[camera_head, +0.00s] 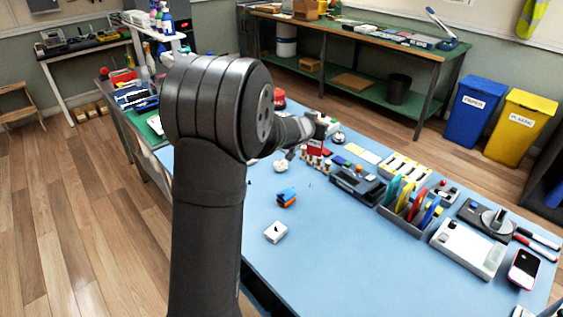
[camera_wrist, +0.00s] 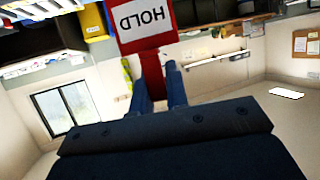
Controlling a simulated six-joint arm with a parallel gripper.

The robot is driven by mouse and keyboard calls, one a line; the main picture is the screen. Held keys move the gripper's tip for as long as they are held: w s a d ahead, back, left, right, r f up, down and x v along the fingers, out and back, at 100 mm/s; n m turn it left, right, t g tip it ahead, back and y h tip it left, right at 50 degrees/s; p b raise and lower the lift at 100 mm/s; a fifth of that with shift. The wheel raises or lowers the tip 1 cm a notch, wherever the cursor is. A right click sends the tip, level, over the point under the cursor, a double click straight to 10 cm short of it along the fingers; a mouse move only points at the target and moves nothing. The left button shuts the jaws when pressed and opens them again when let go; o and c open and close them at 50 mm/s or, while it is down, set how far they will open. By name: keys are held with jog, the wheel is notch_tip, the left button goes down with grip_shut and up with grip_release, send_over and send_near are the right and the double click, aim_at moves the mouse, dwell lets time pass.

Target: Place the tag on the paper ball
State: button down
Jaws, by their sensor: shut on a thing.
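The tag is red with a white panel reading HOLD; it shows large and upside down at the top of the wrist view (camera_wrist: 145,22). My gripper (camera_wrist: 158,85) is shut on the tag's red stem. In the head view the tag (camera_head: 315,147) is a small red patch below my gripper (camera_head: 318,128), over the far part of the blue table. A crumpled whitish lump that looks like the paper ball (camera_head: 281,166) lies on the table, lower left of the tag. The ball is not seen in the wrist view. The tag and ball look apart.
Several small wooden pegs (camera_head: 314,161) stand just below the tag. A dark tray (camera_head: 357,184) and an organizer with coloured folders (camera_head: 405,216) are to the right.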

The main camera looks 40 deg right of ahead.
jog(key=w+a+f, duration=0.1)
jog(key=w+f, duration=0.9)
jog(key=w, duration=0.5)
jog(key=shift+a+f+t, duration=0.15)
jog(key=shift+t, duration=0.15)
jog(key=shift+f, duration=0.1)
jog(key=c, duration=1.4)
grip_release()
jog(key=v, duration=1.2)
